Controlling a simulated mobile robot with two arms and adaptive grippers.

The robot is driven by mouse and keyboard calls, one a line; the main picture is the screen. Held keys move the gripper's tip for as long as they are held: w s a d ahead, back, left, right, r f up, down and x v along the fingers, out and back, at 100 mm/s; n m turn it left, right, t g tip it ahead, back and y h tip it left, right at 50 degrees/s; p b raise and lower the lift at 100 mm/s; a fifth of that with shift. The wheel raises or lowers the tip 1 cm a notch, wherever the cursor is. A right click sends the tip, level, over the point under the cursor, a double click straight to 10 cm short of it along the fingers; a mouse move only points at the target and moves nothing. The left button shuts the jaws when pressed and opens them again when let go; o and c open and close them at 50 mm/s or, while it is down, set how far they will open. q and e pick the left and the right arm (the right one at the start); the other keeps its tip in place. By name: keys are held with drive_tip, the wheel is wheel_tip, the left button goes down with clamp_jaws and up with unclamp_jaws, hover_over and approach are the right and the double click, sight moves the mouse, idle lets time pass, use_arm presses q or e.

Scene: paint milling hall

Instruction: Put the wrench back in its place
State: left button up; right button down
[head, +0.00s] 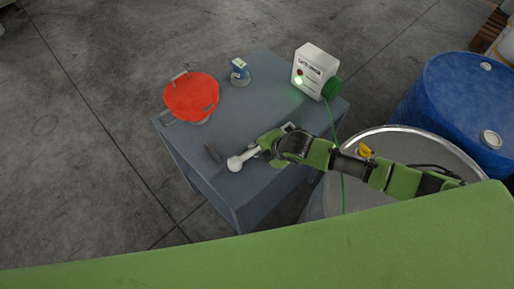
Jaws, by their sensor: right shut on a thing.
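My right gripper (264,147) reaches in from the right over the grey table (262,80). It is shut on a light grey tool that I take to be the wrench (236,163). A pale rounded end of it sticks out to the lower left of the fingers. A grey piece beyond the gripper looks like its other end. The middle is hidden by the gripper. I cannot tell whether the tool touches the tabletop. A dark elongated patch (212,152) lies left of the rounded end; its nature is unclear. My left gripper is not in view.
A white box (315,66) with a green light and green cable stands at the right. A steel drum (440,148) and blue drum (455,95) stand right of the table.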

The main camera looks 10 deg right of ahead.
drive_tip(key=shift+f, duration=0.1)
idle(0.4)
drive_tip(key=c, duration=1.8)
unclamp_jaws()
drive_tip(key=shift+c, duration=0.2)
drive_tip(key=shift+f, duration=0.15)
drive_tip(key=v, duration=1.2)
